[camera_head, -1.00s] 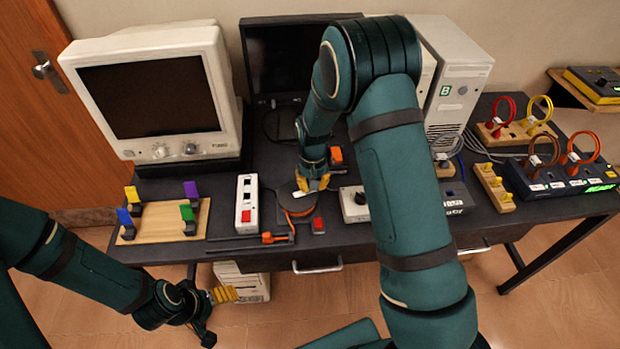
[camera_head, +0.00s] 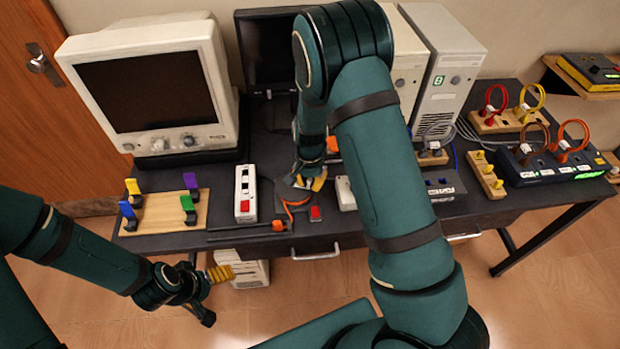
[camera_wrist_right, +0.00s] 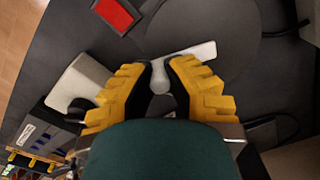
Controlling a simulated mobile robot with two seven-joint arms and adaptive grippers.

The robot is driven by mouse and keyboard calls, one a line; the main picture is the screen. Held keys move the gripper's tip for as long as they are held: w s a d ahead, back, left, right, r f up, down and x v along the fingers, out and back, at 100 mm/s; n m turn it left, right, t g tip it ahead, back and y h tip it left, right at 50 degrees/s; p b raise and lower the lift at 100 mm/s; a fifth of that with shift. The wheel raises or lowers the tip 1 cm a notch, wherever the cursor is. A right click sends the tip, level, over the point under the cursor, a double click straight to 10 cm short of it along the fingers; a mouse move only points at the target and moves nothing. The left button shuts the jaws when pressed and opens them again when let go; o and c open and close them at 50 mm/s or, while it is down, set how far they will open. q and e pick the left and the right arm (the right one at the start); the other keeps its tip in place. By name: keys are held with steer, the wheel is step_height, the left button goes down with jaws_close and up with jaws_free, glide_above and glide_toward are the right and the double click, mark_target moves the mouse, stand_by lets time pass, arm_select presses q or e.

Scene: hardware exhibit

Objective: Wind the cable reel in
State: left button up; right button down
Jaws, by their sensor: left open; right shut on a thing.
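The cable reel lies flat near the table's front, its dark grey disc (camera_wrist_right: 215,22) clearest in the right wrist view. A pale crank arm (camera_wrist_right: 192,54) crosses it and ends in a light knob (camera_wrist_right: 160,80). My right gripper (camera_head: 309,183) is shut on this crank knob, its yellow fingers either side in the wrist view (camera_wrist_right: 160,75). Orange cable (camera_head: 289,210) shows at the reel's front, with an orange end piece (camera_head: 279,225) near the table edge. My arm and gripper hide much of the reel. My left gripper (camera_head: 221,274) is open and empty, in front of the table.
A white switch strip (camera_head: 245,190) stands left of the reel; a small red-topped block (camera_head: 315,213) is close at its front right. A wooden board with coloured clips (camera_head: 165,212), a monitor (camera_head: 150,90) and computer towers (camera_head: 448,75) surround the area.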

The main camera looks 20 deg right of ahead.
stand_by(0.4)
steer(key=c, duration=0.9)
jaws_free()
steer(key=shift+r, duration=0.1)
step_height(320, 180, up, 12)
steer(key=shift+s, duration=0.1)
